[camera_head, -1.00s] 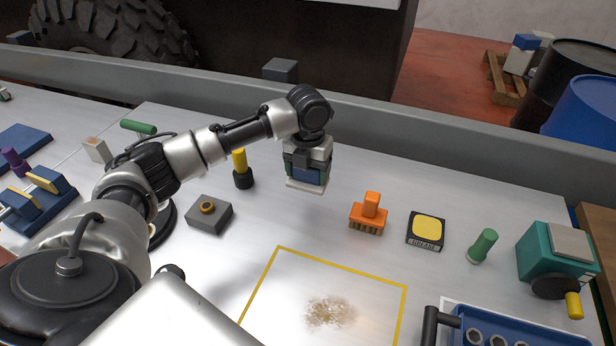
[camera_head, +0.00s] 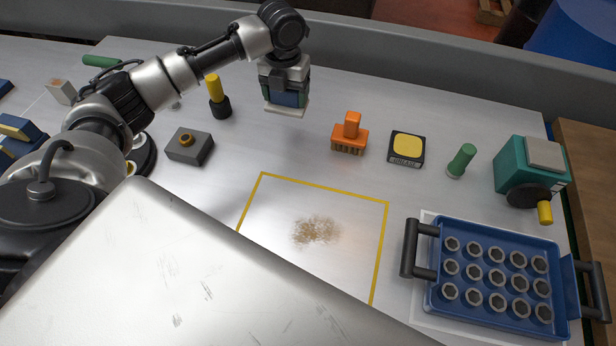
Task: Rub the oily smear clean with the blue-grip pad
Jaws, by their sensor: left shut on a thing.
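The oily smear (camera_head: 316,231) is a brown speckled patch on the metal bench, inside a yellow outlined square (camera_head: 325,187). My left gripper (camera_head: 285,84) is shut on the blue-grip pad (camera_head: 287,106), a blue block with a pale flat underside. It holds the pad above the bench, behind the square and left of the orange brush; the pad and smear are apart. The fingers partly cover the blue grip. My right gripper is not in view.
A blue tray (camera_head: 437,300) of sockets sits front right. A grey block (camera_head: 189,146) stands left.

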